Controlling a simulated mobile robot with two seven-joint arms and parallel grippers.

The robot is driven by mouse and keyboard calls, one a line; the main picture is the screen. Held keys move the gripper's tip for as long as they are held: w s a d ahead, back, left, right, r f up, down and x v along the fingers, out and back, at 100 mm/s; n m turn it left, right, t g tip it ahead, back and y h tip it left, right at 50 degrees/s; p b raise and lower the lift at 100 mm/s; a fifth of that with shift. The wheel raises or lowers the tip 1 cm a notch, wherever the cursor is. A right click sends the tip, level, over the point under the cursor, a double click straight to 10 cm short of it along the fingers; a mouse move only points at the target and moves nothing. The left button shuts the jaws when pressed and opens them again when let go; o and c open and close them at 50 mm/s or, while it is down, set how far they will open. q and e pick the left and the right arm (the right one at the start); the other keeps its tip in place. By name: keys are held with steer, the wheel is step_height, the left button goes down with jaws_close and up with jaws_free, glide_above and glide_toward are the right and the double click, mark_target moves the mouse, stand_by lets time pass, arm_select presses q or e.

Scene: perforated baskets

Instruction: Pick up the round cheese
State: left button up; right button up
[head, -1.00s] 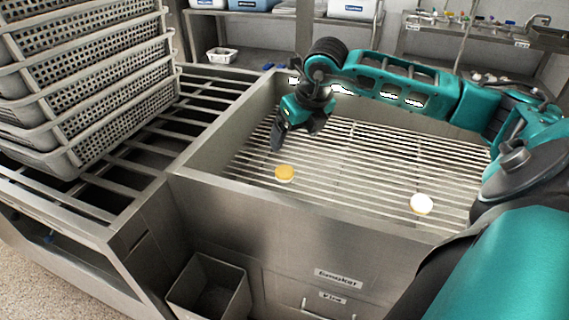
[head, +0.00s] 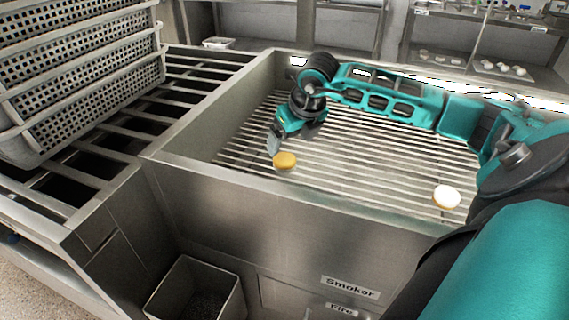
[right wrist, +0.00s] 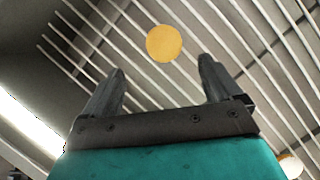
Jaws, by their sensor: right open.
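A round yellow-orange cheese (head: 285,162) lies on the metal grate of the smoker. It also shows in the right wrist view (right wrist: 164,43), just beyond the fingertips and roughly midway between them. My right gripper (head: 274,147) is at the left part of the grate, just behind and to the left of this cheese in the head view. In the right wrist view its fingers (right wrist: 162,68) stand apart with nothing between them. A second round piece, white on top (head: 447,197), lies on the grate at the right, near its front edge. My left gripper is not in view.
The grate (head: 350,175) sits inside the raised metal walls of the smoker (head: 230,185). A stack of grey perforated baskets (head: 85,85) stands on the slatted rack at the left. An open metal bin (head: 200,285) is below in front. The grate between the two round pieces is clear.

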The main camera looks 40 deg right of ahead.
mark_target(285, 158)
steer(key=x, duration=0.5)
steer(key=b+x, duration=0.1)
steer(key=x, duration=0.2)
steer(key=shift+w+d+f, duration=0.15)
steer(key=shift+d+f, duration=0.15)
steer(key=shift+d, duration=0.05)
steer(key=shift+c, duration=0.4)
steer(key=c, duration=1.1)
